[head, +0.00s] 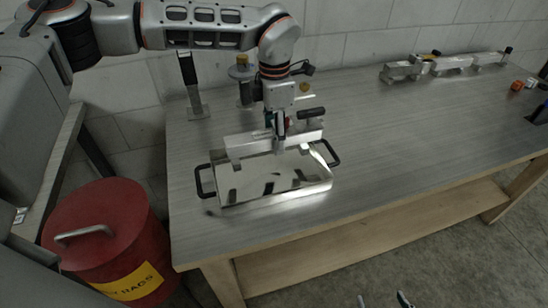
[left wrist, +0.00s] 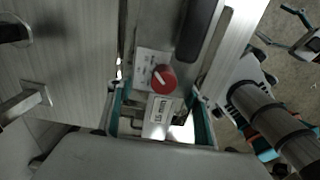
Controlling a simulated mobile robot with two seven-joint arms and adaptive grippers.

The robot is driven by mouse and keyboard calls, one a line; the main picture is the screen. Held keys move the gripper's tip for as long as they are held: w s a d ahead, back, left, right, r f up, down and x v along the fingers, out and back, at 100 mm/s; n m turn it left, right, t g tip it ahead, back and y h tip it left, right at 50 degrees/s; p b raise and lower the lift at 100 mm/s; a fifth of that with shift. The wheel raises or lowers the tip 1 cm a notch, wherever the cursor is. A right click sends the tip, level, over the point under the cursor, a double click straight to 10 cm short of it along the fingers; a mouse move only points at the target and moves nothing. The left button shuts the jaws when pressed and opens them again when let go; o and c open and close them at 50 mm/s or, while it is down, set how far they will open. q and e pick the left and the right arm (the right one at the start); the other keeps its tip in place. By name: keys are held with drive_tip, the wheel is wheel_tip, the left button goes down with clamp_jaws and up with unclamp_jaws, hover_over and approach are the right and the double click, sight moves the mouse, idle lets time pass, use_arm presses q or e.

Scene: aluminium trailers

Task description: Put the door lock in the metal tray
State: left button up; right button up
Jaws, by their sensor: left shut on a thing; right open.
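The door lock (head: 245,145) is a long silver metal bar with a black handle. My left gripper (head: 280,143) is shut on it and holds it over the rear part of the metal tray. In the left wrist view, the lock (left wrist: 150,62) shows a red knob and a label between the teal fingers of my left gripper (left wrist: 160,120). The shiny metal tray (head: 235,197) lies on the table with a black handle at each end. Whether the lock touches the tray is unclear. My right gripper (head: 382,300) is open, with only its tips showing at the bottom edge.
A black-handled metal piece (head: 194,95) and a grey cylinder with a yellow top (head: 243,75) stand behind the tray. Metal blocks (head: 403,72) and small orange items (head: 517,86) are at the far right. A red bin (head: 105,225) stands left. The table's middle (head: 400,125) is clear.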

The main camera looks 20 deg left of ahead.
use_arm(q)
drive_tip(key=shift+f+p, duration=0.3)
drive_tip(key=shift+f, duration=3.9)
drive_tip(key=shift+f, duration=0.15)
drive_tip(key=o, duration=1.7)
drive_tip(key=shift+o, duration=0.2)
wheel_tip(320, 180, up, 12)
drive_tip(key=shift+r+b, duration=0.1)
drive_tip(key=shift+b, duration=0.45)
